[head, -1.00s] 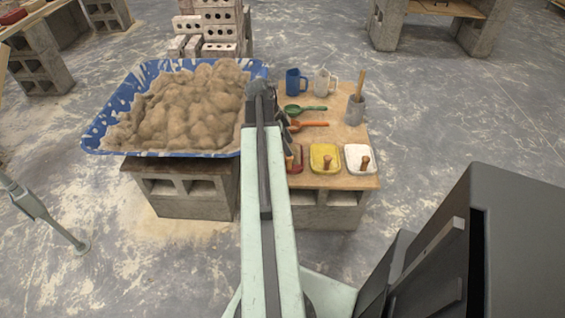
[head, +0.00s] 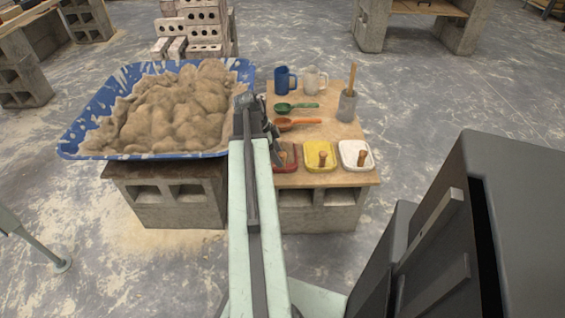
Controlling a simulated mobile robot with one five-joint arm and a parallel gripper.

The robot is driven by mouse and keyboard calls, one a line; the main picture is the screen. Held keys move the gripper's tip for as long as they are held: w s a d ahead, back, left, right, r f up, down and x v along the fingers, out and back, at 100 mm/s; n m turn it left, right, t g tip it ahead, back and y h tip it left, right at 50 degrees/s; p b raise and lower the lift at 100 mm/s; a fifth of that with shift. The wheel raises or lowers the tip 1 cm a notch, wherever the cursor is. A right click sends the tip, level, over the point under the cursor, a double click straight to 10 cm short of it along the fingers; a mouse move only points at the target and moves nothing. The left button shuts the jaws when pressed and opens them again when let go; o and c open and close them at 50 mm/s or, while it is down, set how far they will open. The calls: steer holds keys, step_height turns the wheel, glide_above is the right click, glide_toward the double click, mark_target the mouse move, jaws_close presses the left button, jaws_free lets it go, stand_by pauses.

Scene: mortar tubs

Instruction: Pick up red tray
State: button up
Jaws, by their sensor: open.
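The red tray (head: 288,166) sits at the front left of the wooden board (head: 333,130), left of a yellow tray (head: 320,157) and a white tray (head: 355,155). Its left part is hidden behind my arm. My gripper (head: 274,140) is at the far end of the arm, over the left edge of the board, appearing just above and behind the red tray. Its jaws are open and empty, though they show small and partly hidden. I cannot tell its exact height above the tray.
A blue tub (head: 85,130) heaped with sand stands left of the board. An orange scoop (head: 298,122), a green scoop (head: 297,106), a blue mug (head: 285,80), a clear mug (head: 314,80) and a grey cup (head: 347,105) with a stick occupy the board's back and right.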

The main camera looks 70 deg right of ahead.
steer(key=b+x, duration=0.2)
steer(key=x, duration=0.1)
steer(key=shift+f, duration=0.3)
steer(key=shift+r, duration=0.2)
jaws_close()
stand_by(0.8)
